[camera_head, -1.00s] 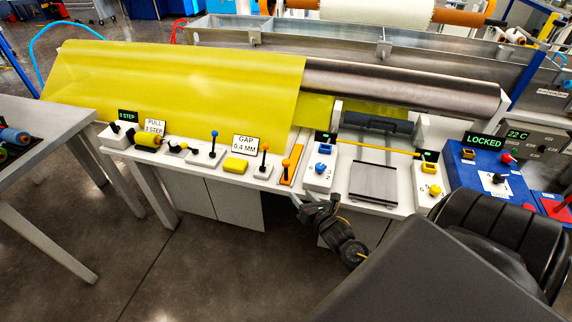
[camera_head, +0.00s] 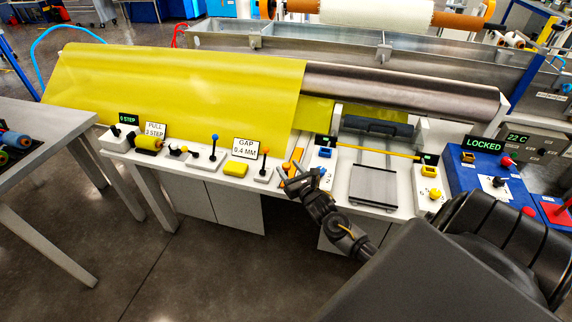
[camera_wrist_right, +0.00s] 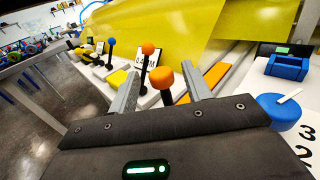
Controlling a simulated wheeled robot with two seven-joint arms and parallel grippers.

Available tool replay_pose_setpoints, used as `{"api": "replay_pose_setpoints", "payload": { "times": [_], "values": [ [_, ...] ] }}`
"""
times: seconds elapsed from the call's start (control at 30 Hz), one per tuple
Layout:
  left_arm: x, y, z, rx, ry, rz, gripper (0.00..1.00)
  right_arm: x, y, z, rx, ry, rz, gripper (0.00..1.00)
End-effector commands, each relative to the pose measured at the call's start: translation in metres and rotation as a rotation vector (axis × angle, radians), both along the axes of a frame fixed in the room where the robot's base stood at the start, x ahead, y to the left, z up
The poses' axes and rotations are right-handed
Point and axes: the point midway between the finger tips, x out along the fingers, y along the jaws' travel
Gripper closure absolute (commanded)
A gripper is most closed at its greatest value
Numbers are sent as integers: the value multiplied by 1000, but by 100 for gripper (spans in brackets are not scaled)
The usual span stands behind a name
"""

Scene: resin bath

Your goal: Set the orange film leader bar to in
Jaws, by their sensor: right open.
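A flat orange bar (camera_head: 297,156) lies on the white bench, left of the numbered panel with the blue knobs. It also shows in the right wrist view (camera_wrist_right: 212,76), running away behind the right finger. An orange-capped knob on a dark stem (camera_wrist_right: 161,78) stands upright at the bar's near end. My right gripper (camera_head: 292,176) is open over this near end and partly hides it in the head view. In the wrist view the knob shows between the two spread fingers (camera_wrist_right: 162,84), with space on both sides. Whether it is touched cannot be told. My left gripper is out of view.
An orange-ball lever (camera_head: 265,153) by the gap sign stands just left of my right gripper. The white panel with blue knobs (camera_head: 322,176) is close on the right. Yellow film (camera_head: 180,85) hangs behind. The floor in front is clear.

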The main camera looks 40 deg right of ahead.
Motion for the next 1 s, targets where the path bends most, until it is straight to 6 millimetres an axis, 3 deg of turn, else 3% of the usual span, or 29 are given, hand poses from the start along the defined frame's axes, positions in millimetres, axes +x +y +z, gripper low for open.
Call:
{"api": "replay_pose_setpoints", "payload": {
  "times": [0.2,0.53,0.9,1.0],
  "values": [
    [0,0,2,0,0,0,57,21,-4,0,-1,1,-1,51],
    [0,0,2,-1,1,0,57,24,-5,0,-1,1,0,51],
    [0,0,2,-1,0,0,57,24,-5,0,-1,1,0,98],
    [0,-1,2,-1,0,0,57,24,-5,-1,-1,1,-1,100]
  ]
}}
